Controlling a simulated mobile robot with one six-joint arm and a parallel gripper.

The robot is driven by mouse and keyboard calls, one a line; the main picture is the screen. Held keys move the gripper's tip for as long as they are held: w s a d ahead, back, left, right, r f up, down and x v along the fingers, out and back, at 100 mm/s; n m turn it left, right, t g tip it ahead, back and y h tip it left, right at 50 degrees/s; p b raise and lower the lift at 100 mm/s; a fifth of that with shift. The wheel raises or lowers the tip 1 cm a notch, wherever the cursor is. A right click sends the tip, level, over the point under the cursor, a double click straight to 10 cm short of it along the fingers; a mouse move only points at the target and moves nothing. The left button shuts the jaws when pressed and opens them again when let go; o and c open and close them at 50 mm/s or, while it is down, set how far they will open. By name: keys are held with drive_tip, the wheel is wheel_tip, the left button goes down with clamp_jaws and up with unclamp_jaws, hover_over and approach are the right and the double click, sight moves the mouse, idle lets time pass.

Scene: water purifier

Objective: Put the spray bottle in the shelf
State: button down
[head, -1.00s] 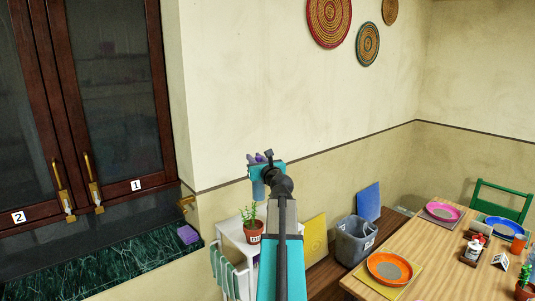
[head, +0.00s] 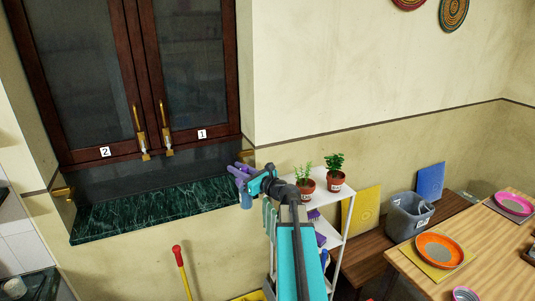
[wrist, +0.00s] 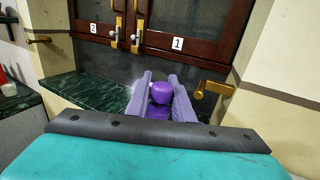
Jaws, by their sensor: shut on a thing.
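My gripper (head: 240,169) is shut on the spray bottle and holds it in the air before the right end of the green marble ledge. The bottle's bluish body (head: 247,195) hangs below the fingers in the head view. In the wrist view its purple top (wrist: 160,92) sits between the two lilac fingers (wrist: 162,96). The white shelf (head: 345,243) stands against the wall to the right of my gripper. Two potted plants (head: 306,186) (head: 335,180) stand on its top, and purple items (head: 320,238) show lower down. My arm hides its left part.
A dark wooden cabinet (head: 190,75) hangs above the marble ledge (head: 150,210). A red and yellow handle (head: 182,270) stands below the ledge. A bench (head: 380,250) with a grey bin (head: 408,215) and a table (head: 480,255) with plates lie to the right.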

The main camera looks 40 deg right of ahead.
drive_tip(key=a+f+n+g+y+b, duration=0.1)
drive_tip(key=a+f+n+g+y, duration=0.2)
drive_tip(key=a, duration=0.9)
drive_tip(key=a+f+n+y+b, duration=0.1)
drive_tip(key=a+f+n+y, duration=0.35)
drive_tip(key=a, duration=0.75)
drive_tip(key=s+a+f+n+g+y+b, duration=0.1)
drive_tip(key=s+a+f+g+y+b, duration=0.1)
drive_tip(key=a+f+b, duration=0.2)
drive_tip(key=s+a+f+n+g+y+b, duration=0.1)
drive_tip(key=s+a+f+g+y+b, duration=0.1)
drive_tip(key=a+f+b, duration=0.3)
drive_tip(key=a+f+y, duration=0.1)
drive_tip(key=a+f, duration=0.2)
drive_tip(key=a, duration=0.2)
drive_tip(key=shift+s+a+f+g, duration=0.2)
drive_tip(key=shift+s+a+g, duration=0.05)
drive_tip(key=shift+s+g, duration=0.1)
drive_tip(key=shift+d+y, duration=0.2)
drive_tip(key=shift+y, duration=0.05)
